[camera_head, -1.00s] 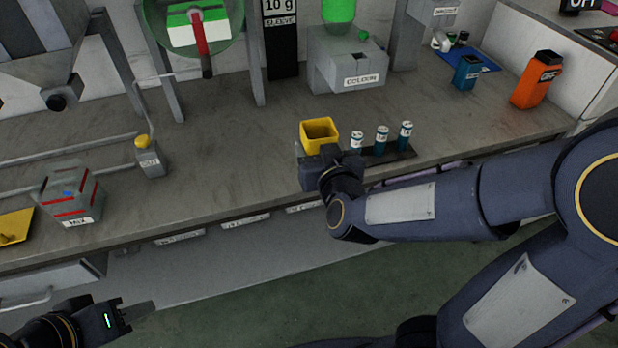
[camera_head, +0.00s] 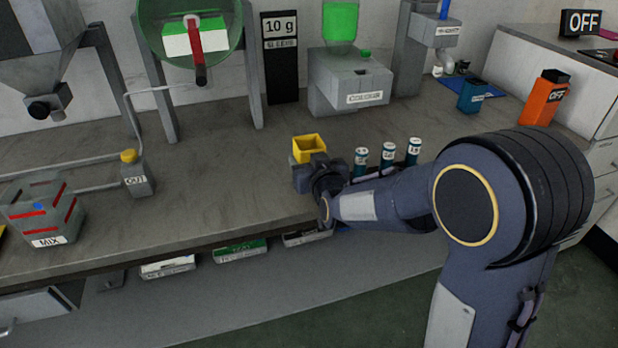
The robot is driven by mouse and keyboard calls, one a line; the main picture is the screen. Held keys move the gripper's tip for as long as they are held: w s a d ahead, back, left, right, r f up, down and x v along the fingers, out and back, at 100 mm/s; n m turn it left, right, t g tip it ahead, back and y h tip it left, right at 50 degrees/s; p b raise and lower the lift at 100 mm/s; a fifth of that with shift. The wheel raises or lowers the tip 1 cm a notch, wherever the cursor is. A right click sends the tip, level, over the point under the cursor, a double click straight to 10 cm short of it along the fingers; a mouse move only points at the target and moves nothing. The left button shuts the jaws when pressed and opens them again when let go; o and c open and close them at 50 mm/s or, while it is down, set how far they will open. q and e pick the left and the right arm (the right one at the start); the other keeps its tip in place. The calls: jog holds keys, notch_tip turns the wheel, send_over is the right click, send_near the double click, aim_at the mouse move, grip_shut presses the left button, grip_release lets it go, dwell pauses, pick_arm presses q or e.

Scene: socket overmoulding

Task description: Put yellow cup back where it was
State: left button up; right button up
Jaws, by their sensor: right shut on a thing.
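The yellow cup (camera_head: 309,144) is a square, open-topped cup near the front edge of the grey bench (camera_head: 225,165). My right gripper (camera_head: 312,170) is shut on the yellow cup from its near side. The gripper hides the cup's lower part, so I cannot tell whether it touches the bench. My left gripper is out of the picture.
The grey COLOUR dispenser (camera_head: 345,85) and a 10 g display (camera_head: 281,55) are behind. A blue container (camera_head: 472,96) and an orange one (camera_head: 544,98) stand right.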

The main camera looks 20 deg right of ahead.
jog(key=shift+w+f, duration=0.2)
jog(key=shift+f, duration=0.15)
jog(key=f+b, duration=0.1)
jog(key=f, duration=0.2)
jog(key=shift+w+f, duration=0.2)
jog(key=shift+r, duration=0.1)
jog(key=shift+f+b, duration=0.2)
jog(key=shift+b, duration=0.1)
jog(key=o, duration=1.4)
